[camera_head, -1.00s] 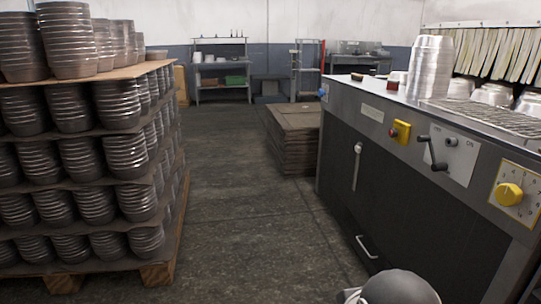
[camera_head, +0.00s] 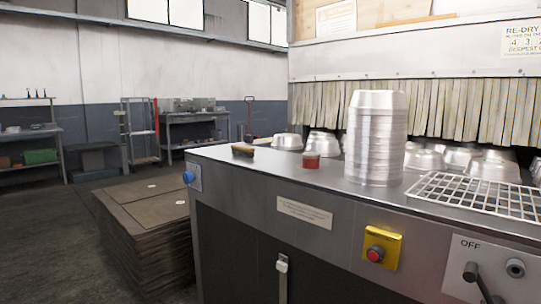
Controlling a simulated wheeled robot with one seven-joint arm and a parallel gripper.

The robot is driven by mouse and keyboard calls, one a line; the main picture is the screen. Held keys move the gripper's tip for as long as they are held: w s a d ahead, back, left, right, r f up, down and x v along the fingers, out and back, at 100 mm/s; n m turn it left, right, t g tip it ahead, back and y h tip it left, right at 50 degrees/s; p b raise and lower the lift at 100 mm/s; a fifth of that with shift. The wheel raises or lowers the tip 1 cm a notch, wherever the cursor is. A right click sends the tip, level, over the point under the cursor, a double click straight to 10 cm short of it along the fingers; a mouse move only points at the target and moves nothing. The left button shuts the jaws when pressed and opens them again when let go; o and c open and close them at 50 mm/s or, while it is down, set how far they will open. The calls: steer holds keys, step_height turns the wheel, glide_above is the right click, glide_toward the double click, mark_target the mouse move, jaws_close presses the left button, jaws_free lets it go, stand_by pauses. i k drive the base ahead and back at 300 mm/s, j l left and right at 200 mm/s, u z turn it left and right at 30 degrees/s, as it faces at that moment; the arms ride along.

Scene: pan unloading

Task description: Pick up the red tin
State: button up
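The red tin (camera_head: 311,161) is a small, short round tin with a dull metal top. It stands upright on the steel top of the machine (camera_head: 270,172), left of a tall stack of silver pans (camera_head: 375,140) and a little apart from it. Nothing hides the tin. My gripper is out of view, so its state does not show.
A wooden-backed brush (camera_head: 243,150) lies left of the tin. Upturned pans (camera_head: 323,144) sit behind it before a strip curtain (camera_head: 400,105). A wire rack (camera_head: 480,193) lies at the right. Stacked brown sheets (camera_head: 150,215) stand on the floor at left.

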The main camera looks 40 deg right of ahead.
mark_target(310, 160)
steer(key=i+z, duration=0.35)
steer(key=i+j+z, duration=0.25)
steer(key=i+z, duration=0.15)
steer(key=i+j+z, duration=0.35)
steer(key=i+l, duration=0.05)
